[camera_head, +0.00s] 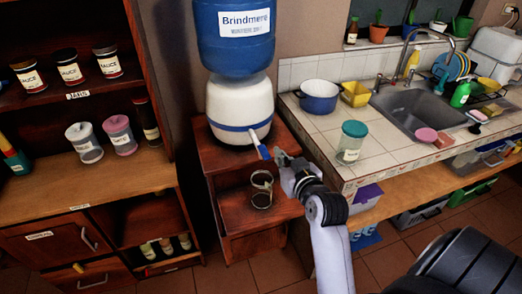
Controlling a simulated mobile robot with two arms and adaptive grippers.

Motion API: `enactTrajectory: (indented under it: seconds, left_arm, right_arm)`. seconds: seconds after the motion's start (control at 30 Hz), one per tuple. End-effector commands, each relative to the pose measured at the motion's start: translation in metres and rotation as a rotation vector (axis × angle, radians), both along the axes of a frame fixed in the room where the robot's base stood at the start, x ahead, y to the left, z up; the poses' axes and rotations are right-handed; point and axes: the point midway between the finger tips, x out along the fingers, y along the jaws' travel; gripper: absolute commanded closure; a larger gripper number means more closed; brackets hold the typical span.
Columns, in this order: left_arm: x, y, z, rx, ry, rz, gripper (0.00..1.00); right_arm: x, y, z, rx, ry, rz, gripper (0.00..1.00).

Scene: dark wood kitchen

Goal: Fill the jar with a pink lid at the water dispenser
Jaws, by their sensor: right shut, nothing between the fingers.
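The water dispenser (239,108) has a blue bottle on a white base and stands on a wooden stand. Its tap (254,137) has a blue lever (264,152). My right gripper (279,156) is shut and empty, close beside the lever; I cannot tell whether they touch. A see-through, lidless vessel (261,190), seen mainly as two rings, stands on the lower step below the tap. Its water level is not readable. A jar with a pinkish lid (119,136) stands on the left shelf. A flat pink round thing (427,135) lies by the sink. My left gripper is not in view.
A teal-lidded jar (350,143) stands near the counter's front corner, right of my arm. A blue pot (319,97) and yellow container (355,94) are behind it. The sink (415,104) is further right. A white-lidded jar (84,143) stands on the left shelf.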

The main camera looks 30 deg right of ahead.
Motion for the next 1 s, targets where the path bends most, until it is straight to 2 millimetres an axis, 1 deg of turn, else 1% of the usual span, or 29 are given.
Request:
enactTrajectory:
  seconds: [0.03,0.13,0.3,0.47,0.57,0.7,1.0]
  left_arm:
    - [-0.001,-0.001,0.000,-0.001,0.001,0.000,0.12]
    - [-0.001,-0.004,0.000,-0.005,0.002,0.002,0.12]
    - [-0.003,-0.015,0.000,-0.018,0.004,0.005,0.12]
    - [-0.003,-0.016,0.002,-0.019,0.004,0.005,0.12]
    - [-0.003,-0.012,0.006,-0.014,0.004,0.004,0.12]
    - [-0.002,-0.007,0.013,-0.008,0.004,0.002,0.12]
    - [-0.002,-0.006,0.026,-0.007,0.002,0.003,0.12]
  right_arm:
    - [-0.001,-0.001,0.003,-0.001,-0.004,-0.002,1.00]
    - [-0.001,-0.001,0.003,-0.002,-0.005,-0.002,1.00]
    - [-0.001,-0.001,0.003,-0.002,-0.005,-0.002,1.00]
    - [0.006,-0.002,0.002,0.000,-0.004,-0.001,1.00]
    - [0.018,-0.005,0.000,0.000,-0.005,-0.001,1.00]
    - [0.042,-0.011,-0.005,0.000,-0.005,-0.001,1.00]
    - [0.094,-0.023,-0.019,0.001,-0.004,-0.001,1.00]
